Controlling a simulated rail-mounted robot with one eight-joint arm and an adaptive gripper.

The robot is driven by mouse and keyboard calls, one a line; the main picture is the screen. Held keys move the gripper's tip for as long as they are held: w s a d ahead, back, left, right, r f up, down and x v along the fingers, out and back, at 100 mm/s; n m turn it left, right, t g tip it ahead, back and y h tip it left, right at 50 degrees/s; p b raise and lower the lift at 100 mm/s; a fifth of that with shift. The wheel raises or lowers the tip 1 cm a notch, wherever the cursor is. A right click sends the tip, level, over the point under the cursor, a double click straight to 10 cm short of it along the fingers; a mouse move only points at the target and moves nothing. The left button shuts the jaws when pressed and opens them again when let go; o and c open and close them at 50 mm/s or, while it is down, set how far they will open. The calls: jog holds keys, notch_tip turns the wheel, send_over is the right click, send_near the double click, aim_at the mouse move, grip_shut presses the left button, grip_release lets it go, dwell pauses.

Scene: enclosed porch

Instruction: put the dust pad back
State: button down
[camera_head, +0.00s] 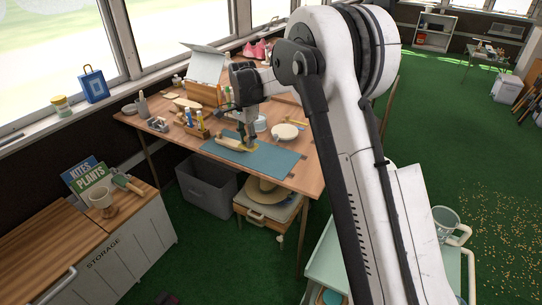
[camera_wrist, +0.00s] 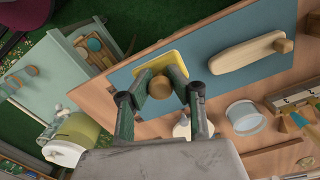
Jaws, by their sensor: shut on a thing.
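A yellow pad (camera_wrist: 181,60) with a round wooden knob (camera_wrist: 160,87), which looks like the dust pad, is at my gripper (camera_wrist: 162,93). The knob sits between the two fingers, which are closed on it. In the head view my gripper (camera_head: 246,142) is low over the blue mat (camera_head: 272,159) on the wooden worktable (camera_head: 313,178). A pale oblong block (camera_wrist: 247,54) with a wooden knob lies on the mat beside the pad. Whether the pad touches the mat is hard to tell.
A white round dish (camera_head: 286,131) stands behind the mat. A wooden holder with bottles (camera_head: 195,127) is to the left. The mat's right part is clear.

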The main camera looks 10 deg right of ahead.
send_over(267, 159)
notch_tip(267, 159, down, 5)
jog(key=shift+f, duration=0.15)
jog(key=shift+f+b, duration=0.45)
jog(key=shift+f, duration=1.5)
jog(key=shift+f, duration=0.2)
jog(key=c, duration=1.7)
grip_release()
jog(key=shift+o, duration=0.2)
jog(key=shift+r, duration=0.15)
